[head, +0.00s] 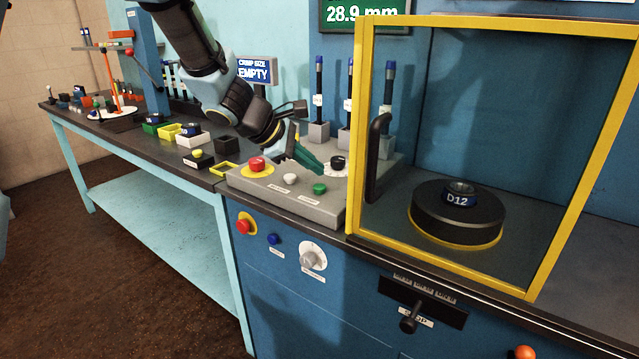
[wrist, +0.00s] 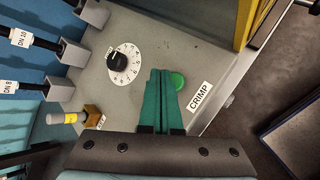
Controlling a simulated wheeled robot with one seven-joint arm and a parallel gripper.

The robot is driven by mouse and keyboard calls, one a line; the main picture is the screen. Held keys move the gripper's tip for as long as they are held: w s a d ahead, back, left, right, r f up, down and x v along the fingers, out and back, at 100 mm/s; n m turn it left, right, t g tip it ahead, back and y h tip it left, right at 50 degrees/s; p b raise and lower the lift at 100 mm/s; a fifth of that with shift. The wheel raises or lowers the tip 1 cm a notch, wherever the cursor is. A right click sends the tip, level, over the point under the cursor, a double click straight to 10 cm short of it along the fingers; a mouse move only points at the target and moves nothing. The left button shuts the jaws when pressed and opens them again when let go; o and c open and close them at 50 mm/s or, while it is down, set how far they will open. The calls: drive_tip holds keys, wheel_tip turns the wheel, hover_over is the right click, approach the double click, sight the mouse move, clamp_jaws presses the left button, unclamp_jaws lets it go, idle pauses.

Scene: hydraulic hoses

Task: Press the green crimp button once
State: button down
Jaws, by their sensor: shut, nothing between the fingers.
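The green crimp button (head: 319,188) sits on the sloped grey control panel (head: 240,181), near its front right edge. In the wrist view the green button (wrist: 178,81) lies just right of my fingertips, beside a white CRIMP label (wrist: 200,96). My gripper (head: 312,166) has green fingers that are shut and empty. In the head view they point down toward the panel, above and slightly left of the button. In the wrist view the fingertips (wrist: 160,73) appear beside the button; I cannot tell whether they touch it.
A black dial (head: 338,163), a white button (head: 290,179) and a red emergency button (head: 257,164) share the panel. A yellow-framed guard (head: 362,120) stands close on the right, with a black D12 die (head: 458,208) behind it.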

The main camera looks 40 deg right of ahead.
wheel_tip(320, 180, up, 4)
drive_tip(key=shift+r+p, duration=0.1)
drive_tip(key=shift+p, duration=1.15)
drive_tip(key=w+a+f+m+t+y, duration=0.1)
drive_tip(key=w+a, duration=0.2)
drive_tip(key=a, duration=0.4)
drive_tip(key=w+a+f+m+y, duration=0.1)
drive_tip(key=w+a+f, duration=0.1)
drive_tip(key=a, duration=0.4)
drive_tip(key=a+f+m+t+y, duration=0.1)
drive_tip(key=a+m+y, duration=0.2)
drive_tip(key=a, duration=1.4)
drive_tip(key=s+a+f+m+t+y, duration=0.1)
drive_tip(key=a+f+m+y, duration=0.1)
drive_tip(key=a, duration=1.6)
drive_tip(key=shift+s+f+m+y, duration=0.15)
drive_tip(key=shift+s+m+y, duration=0.15)
drive_tip(key=shift+m+y, duration=0.45)
drive_tip(key=shift+d, duration=0.15)
